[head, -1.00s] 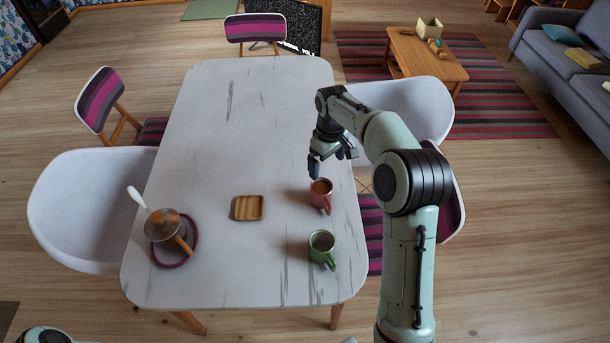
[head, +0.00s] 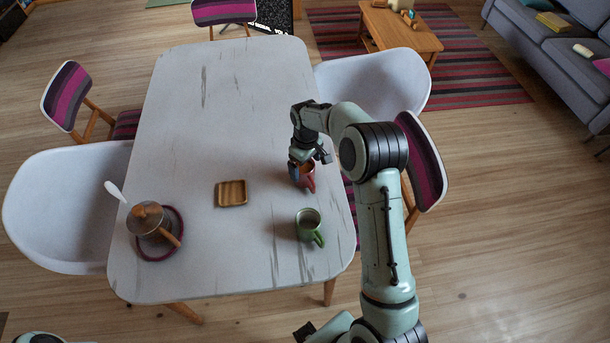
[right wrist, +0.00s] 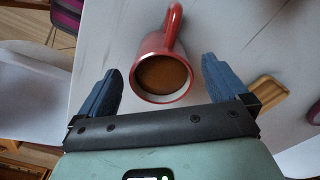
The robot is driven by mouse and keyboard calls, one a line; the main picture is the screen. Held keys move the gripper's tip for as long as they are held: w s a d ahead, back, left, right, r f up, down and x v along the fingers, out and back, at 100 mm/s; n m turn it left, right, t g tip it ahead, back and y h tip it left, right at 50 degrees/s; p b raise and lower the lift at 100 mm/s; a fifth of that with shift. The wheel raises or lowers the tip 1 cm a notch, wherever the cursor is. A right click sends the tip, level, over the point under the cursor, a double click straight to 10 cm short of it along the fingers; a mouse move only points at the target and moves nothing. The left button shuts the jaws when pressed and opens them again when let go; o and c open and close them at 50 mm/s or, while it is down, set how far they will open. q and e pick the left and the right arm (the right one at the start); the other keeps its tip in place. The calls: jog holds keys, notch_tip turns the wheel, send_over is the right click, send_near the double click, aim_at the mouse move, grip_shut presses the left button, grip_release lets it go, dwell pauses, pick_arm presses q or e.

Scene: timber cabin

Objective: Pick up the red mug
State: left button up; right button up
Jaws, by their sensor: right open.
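The red mug (head: 309,180) stands upright on the white table, partly hidden by my right gripper (head: 308,164). In the right wrist view the red mug (right wrist: 152,52) holds brown liquid, and its handle points to the top of the picture. My right gripper is open, with one blue finger on each side of the mug. There is a visible gap between each finger and the mug. My left gripper is not in view.
A green mug (head: 308,224) stands nearer on the table (head: 215,105). A small wooden tray (head: 231,193) lies to the left. The far tabletop is clear.

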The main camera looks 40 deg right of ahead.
jog(key=shift+f, duration=0.8)
jog(key=shift+w+r, duration=0.1)
jog(key=c, duration=1.3)
jog(key=shift+r, duration=0.2)
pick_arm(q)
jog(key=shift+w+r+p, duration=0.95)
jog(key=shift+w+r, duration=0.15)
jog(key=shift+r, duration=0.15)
pick_arm(e)
jog(key=shift+r, duration=9.75)
